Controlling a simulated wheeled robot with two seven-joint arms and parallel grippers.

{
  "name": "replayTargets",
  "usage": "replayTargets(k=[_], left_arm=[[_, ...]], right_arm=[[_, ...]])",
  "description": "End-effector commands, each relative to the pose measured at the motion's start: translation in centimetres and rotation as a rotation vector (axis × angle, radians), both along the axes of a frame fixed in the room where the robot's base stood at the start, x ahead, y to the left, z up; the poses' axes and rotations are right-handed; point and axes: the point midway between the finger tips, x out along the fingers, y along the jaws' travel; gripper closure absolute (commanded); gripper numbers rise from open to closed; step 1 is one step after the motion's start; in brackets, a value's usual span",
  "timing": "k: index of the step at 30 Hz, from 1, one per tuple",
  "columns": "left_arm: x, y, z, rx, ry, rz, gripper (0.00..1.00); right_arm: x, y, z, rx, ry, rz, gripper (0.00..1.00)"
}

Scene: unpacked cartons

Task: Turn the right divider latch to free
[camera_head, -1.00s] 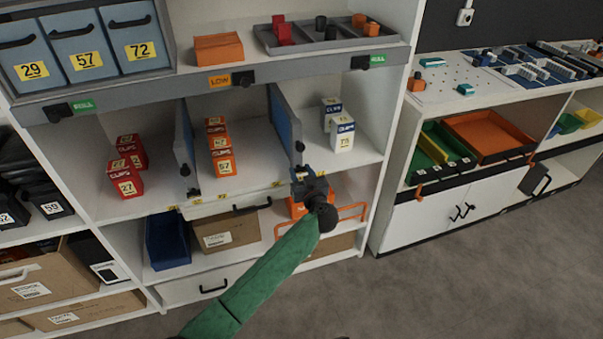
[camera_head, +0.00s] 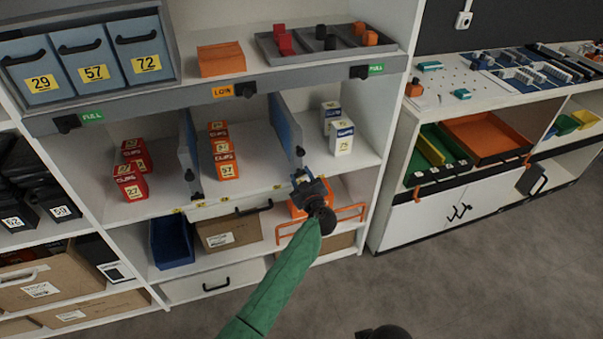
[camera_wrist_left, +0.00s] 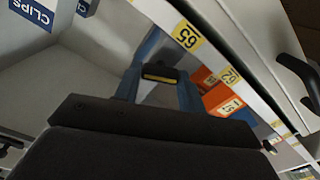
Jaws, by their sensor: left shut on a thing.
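The right divider (camera_head: 286,128) is an upright blue panel between the orange and the white cartons on the middle shelf. My left gripper (camera_head: 303,177) is at the lower front end of this divider, by the shelf edge. In the left wrist view its two blue fingers (camera_wrist_left: 158,85) are closed on the right divider latch (camera_wrist_left: 159,74), a small dark piece with a yellow stripe. In the head view the gripper mostly hides the latch, so I cannot tell its turn angle there.
Orange cartons (camera_head: 223,155) stand left of the divider and white cartons (camera_head: 341,136) right of it. The left divider (camera_head: 187,150) stands beside red cartons (camera_head: 130,180). Below are a blue bin (camera_head: 171,242) and an orange wire frame (camera_head: 345,213).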

Motion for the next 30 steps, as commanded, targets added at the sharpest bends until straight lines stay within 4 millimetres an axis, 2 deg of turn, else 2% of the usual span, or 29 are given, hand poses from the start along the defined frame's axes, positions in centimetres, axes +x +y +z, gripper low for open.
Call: replayTargets(k=[9, 26, 27, 30], left_arm=[[-0.1, 0.0, -0.1, -0.144, -0.046, 0.0, 0.83], [0.0, 0.1, -0.1, -0.182, -0.059, 0.0, 0.83], [0.0, 0.1, -0.1, -0.182, -0.059, 0.0, 0.58], [0.0, 0.1, -0.1, -0.182, -0.059, 0.0, 0.39]], right_arm=[[-0.5, -1.2, 1.6, -0.027, 0.031, -0.012, 0.64], [-0.8, -1.4, 1.8, -0.033, 0.041, -0.015, 0.64], [-0.8, -1.4, 1.8, -0.033, 0.041, -0.015, 0.64], [-0.8, -1.4, 1.8, -0.032, 0.041, -0.015, 0.64]])
